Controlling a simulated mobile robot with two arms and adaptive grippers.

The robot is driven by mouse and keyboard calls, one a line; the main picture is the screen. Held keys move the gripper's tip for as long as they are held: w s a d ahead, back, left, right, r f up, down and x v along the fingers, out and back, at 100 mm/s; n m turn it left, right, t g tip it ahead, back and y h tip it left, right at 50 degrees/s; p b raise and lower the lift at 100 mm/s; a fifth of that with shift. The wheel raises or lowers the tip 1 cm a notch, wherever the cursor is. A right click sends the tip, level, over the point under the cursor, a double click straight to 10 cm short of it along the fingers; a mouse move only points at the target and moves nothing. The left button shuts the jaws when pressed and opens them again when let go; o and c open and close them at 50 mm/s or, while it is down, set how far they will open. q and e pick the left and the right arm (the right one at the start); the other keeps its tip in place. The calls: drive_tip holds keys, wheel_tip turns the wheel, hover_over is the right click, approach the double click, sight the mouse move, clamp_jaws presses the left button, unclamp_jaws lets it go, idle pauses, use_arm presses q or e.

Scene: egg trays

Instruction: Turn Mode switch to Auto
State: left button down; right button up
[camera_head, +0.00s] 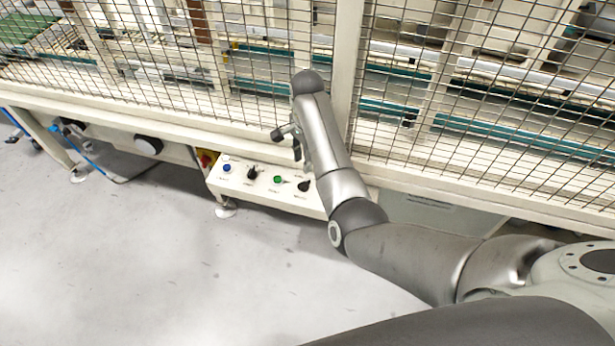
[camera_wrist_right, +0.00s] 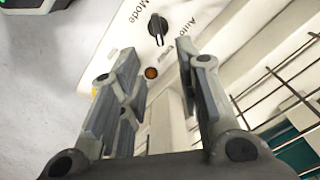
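The Mode switch is a black rotary knob (camera_wrist_right: 157,27) on a white panel in the right wrist view, with "Mode" printed to its left and "Auto" to its right. A pale mark shows at its lower end in the picture. My right gripper (camera_wrist_right: 158,68) is open and empty there, its fingers apart and the knob visible beyond their tips. In the head view my right gripper (camera_head: 286,135) hangs above the control box (camera_head: 238,190). Two black knobs show on that box, one left (camera_head: 252,172) and one right (camera_head: 304,185); which is Mode is unreadable there. My left gripper is not in view.
A blue button (camera_head: 227,168) and a green button (camera_head: 278,180) sit on the box. A small orange-brown round part (camera_wrist_right: 151,73) lies near the Mode knob. A wire mesh fence (camera_head: 270,70) stands behind the box. The grey floor (camera_head: 130,260) in front is clear.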

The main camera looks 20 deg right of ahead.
sight(308, 180)
wheel_tip(308, 180, down, 9)
drive_tip(key=shift+f+b, duration=0.2)
drive_tip(key=shift+b, duration=0.15)
clamp_jaws()
